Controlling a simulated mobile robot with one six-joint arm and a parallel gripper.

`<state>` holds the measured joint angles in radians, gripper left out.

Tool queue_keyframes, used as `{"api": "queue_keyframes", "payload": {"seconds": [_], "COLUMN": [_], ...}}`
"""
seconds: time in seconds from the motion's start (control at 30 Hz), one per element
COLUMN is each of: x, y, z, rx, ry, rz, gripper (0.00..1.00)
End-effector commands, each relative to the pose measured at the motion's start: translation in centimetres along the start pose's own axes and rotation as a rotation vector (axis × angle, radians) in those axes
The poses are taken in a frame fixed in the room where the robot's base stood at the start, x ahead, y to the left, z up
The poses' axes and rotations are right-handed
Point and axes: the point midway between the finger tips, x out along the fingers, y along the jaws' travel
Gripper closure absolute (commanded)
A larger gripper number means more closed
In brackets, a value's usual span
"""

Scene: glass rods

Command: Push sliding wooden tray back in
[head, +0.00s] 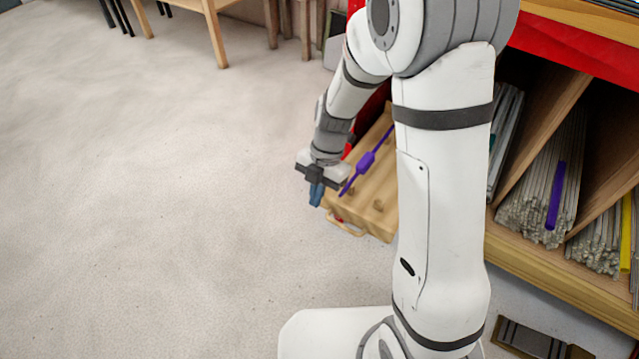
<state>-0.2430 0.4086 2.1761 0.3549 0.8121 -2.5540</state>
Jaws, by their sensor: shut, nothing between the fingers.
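The sliding wooden tray (371,215) sticks out from the shelf unit, low above the floor, with a pale loop handle (345,229) on its front. A purple rod-like object with a thicker middle (366,161) lies on top of it. My gripper (316,195) is shut and empty, pointing down at the tray's front left corner. I cannot tell whether it touches the tray. My own arm hides the tray's right side and where it meets the shelf.
The shelf unit (545,262) at the right has slanted compartments with bundles of glass rods (540,190), some purple and yellow. A dark framed object (530,338) is at the lower right. Wooden furniture legs (215,35) stand at the back. The floor at left is clear.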

Motion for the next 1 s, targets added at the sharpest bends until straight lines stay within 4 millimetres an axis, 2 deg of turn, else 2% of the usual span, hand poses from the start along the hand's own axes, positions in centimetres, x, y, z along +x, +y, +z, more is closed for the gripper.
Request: {"api": "queue_keyframes", "payload": {"seconds": [0.03,0.17,0.3,0.43,1.0], "x": [1.6,3.7,2.5,2.0,1.7], "y": [-0.1,0.0,0.0,0.0,0.1], "z": [0.1,0.3,2.5,3.5,4.0], "rx": [0.001,0.002,0.004,0.002,-0.001], "ry": [0.003,0.000,-0.001,-0.001,-0.001], "rz": [-0.003,-0.001,0.003,0.001,-0.001], "gripper": [1.00,1.00,1.00,1.00,1.00]}}
